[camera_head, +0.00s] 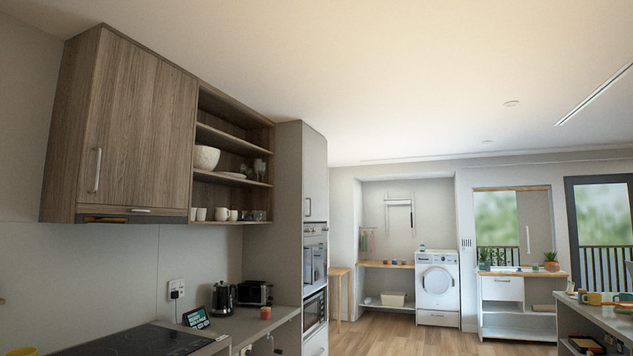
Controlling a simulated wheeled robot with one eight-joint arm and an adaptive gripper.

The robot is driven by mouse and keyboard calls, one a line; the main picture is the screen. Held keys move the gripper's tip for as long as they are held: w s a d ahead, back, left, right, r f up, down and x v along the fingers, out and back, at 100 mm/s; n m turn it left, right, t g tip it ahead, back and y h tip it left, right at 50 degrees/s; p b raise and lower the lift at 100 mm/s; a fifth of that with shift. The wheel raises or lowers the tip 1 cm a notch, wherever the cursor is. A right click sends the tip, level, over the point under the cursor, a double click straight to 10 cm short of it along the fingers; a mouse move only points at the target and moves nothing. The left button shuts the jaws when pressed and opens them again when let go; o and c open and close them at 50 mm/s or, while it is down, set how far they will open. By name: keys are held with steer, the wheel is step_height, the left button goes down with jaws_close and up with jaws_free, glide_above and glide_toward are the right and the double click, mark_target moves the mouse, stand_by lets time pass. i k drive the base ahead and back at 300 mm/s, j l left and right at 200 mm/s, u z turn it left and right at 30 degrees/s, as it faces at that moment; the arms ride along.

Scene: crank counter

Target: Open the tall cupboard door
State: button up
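Several closed doors could be the cupboard door, and I cannot tell which is meant. A grey tall unit (288,200) stands right of the open shelves, with a shut narrow upper door (315,175) that has a vertical handle (308,207). A wood-grain wall cupboard (140,120) hangs at the left; its door is shut, with a pale vertical handle (98,170). A grey panel with a vertical handle (528,239) shows beside the far window. My gripper is not in view.
The tall unit holds ovens (315,305) below its upper door. A counter with a black hob (130,341), kettle (223,298) and toaster (256,293) runs along the left. A washing machine (437,285) stands at the back. Wooden floor (410,335) is clear in the middle; another counter (605,315) stands right.

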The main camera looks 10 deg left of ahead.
mark_target(315, 164)
steer(key=u, duration=0.1)
steer(key=i+u, duration=0.2)
steer(key=i, duration=3.25)
steer(key=i+z, duration=0.1)
steer(key=i, duration=2.2)
steer(key=j, duration=0.1)
